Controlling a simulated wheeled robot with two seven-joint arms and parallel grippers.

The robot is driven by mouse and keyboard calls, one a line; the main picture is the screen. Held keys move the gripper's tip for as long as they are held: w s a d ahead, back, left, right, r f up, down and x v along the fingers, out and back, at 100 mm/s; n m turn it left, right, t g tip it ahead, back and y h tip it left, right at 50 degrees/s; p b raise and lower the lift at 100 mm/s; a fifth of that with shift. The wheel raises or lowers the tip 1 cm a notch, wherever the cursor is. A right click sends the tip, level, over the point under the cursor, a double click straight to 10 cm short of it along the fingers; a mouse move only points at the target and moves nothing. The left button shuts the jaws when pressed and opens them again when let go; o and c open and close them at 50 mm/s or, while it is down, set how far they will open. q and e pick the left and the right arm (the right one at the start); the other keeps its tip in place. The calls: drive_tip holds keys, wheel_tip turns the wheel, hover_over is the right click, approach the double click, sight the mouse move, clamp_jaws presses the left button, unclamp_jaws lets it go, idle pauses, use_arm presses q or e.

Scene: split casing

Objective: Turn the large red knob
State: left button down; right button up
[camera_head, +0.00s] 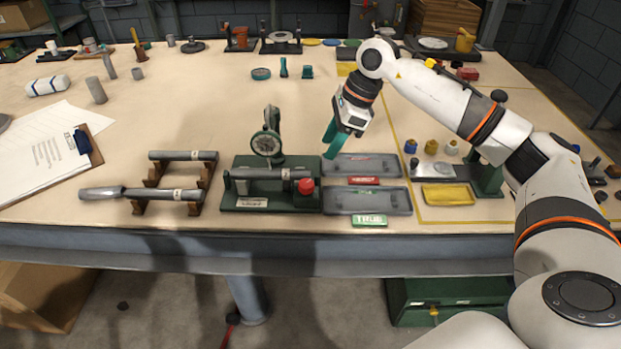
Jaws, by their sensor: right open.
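A round red knob (306,186) sits at the right end of a dark green bench fixture (272,203). The fixture carries a dial gauge (267,145) and a horizontal grey shaft (265,173) whose right end is by the knob. My right gripper (331,145) has teal fingers pointing down. It is open and empty, above and a little to the right of the knob, apart from it. My left gripper is not in view.
Two grey trays (361,161) lie right of the fixture, with a red label (363,180) and a green TRUE label (369,221). Shafts on a wooden rack (207,183) stand left. Coloured pieces and a yellow tray (447,194) are right. The table middle behind the rack is clear.

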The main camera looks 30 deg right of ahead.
sight(308, 184)
drive_tip(key=p+x, duration=0.1)
drive_tip(key=x, duration=1.1)
drive_tip(key=shift+r, duration=0.1)
drive_tip(key=c, duration=0.7)
drive_tip(key=shift+m, duration=0.3)
drive_tip(key=m, duration=0.1)
drive_tip(key=m+t, duration=0.1)
drive_tip(key=m, duration=0.1)
drive_tip(key=shift+s+a+h, duration=0.15)
drive_tip(key=shift+h, duration=0.25)
drive_tip(key=m+t+b, duration=0.1)
drive_tip(key=m, duration=0.1)
drive_tip(key=shift+a+m+h, duration=0.1)
drive_tip(key=shift+m+h, duration=0.3)
drive_tip(key=shift+m+h+b, duration=0.3)
drive_tip(key=shift+m+b, duration=0.1)
drive_tip(key=shift+m, duration=0.3)
